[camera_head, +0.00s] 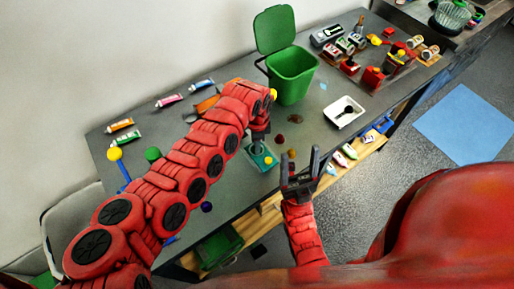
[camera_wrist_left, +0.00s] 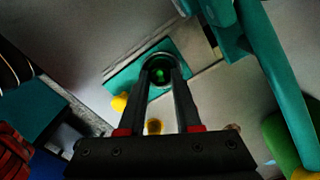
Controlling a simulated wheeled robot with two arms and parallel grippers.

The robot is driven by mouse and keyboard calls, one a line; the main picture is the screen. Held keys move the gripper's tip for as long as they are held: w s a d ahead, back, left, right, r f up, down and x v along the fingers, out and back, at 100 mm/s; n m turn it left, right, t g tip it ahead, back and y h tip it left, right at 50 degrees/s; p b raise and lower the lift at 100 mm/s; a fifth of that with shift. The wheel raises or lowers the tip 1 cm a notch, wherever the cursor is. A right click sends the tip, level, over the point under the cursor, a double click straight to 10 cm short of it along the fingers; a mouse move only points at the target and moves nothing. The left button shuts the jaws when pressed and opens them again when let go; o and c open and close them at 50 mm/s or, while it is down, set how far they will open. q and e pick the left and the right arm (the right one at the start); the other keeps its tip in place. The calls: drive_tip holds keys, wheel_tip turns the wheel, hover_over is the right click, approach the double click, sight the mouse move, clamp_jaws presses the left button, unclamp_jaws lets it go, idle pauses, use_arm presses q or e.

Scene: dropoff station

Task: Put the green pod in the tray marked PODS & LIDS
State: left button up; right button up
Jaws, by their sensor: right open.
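The green pod (camera_wrist_left: 160,74) shows in the left wrist view inside a dark round opening of a teal device (camera_wrist_left: 120,80). The teal device (camera_head: 262,158) also shows near the table's front edge in the head view, partly hidden by my left arm. My left gripper (camera_wrist_left: 162,80) points down at the opening, its fingers apart on either side of the pod; contact is not clear. My right gripper (camera_head: 301,160) is open and empty, in front of the table edge. No PODS & LIDS label is readable; a white tray (camera_head: 334,119) holds a dark spoon-like item.
A green bin (camera_head: 292,77) with a raised lid stands at the back. Several tubes (camera_head: 168,100) lie at the left. Boards with red items and jars (camera_head: 374,77) fill the right end. A wooden lower shelf (camera_head: 366,148) runs along the front. Small round items (camera_head: 296,118) lie mid-table.

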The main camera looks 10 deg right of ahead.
use_arm(q)
drive_tip(key=shift+c, duration=1.4)
drive_tip(key=shift+r+p, duration=1.6)
drive_tip(key=shift+r, duration=0.9)
